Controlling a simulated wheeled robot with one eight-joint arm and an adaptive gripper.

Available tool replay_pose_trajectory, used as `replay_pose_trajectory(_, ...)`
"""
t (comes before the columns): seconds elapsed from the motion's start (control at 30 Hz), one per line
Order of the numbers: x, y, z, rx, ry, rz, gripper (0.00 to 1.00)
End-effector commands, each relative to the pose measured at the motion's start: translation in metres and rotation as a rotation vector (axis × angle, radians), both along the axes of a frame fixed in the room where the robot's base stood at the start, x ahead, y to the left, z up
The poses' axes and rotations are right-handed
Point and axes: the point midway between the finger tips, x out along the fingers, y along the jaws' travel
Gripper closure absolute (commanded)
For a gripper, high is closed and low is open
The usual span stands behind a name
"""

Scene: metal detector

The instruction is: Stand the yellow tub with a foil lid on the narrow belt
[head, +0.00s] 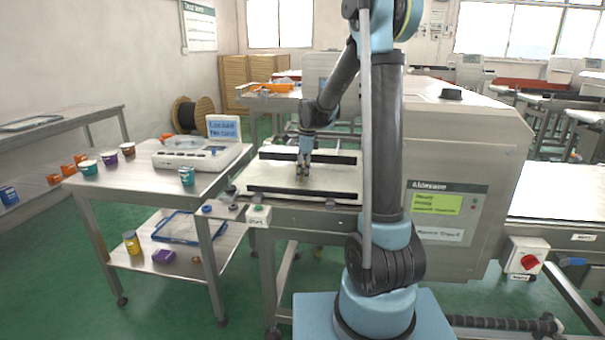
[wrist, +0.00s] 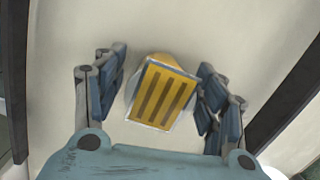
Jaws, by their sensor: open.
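The yellow tub (wrist: 165,93) shows in the wrist view between my fingers, on the pale belt (wrist: 135,25). A square face with brown stripes and a thin silvery edge turns toward the camera, with rounded yellow body showing beyond it. It looks upright, seen from above. My gripper (wrist: 163,78) is open, with one finger on each side of the tub and a gap visible at both sides. In the head view my gripper (head: 303,172) is low over the belt (head: 335,178), between its two dark rails; the tub is too small and covered to make out there.
A steel table (head: 120,188) at left holds several small cups and a white device (head: 195,155). Its lower shelf has a yellow jar (head: 131,243), a blue-rimmed tray (head: 180,228) and a purple box (head: 164,256). The metal detector housing (head: 460,150) stands right of the belt.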

Motion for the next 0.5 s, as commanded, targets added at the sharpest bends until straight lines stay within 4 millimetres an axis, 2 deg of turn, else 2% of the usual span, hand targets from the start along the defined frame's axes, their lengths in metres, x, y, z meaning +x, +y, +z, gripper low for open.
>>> replay_pose_trajectory(0.27,0.001,-0.003,0.011,0.0,0.0,-0.002,0.35)
replay_pose_trajectory(0.5,0.0,-0.007,0.049,0.0,0.0,-0.001,0.35)
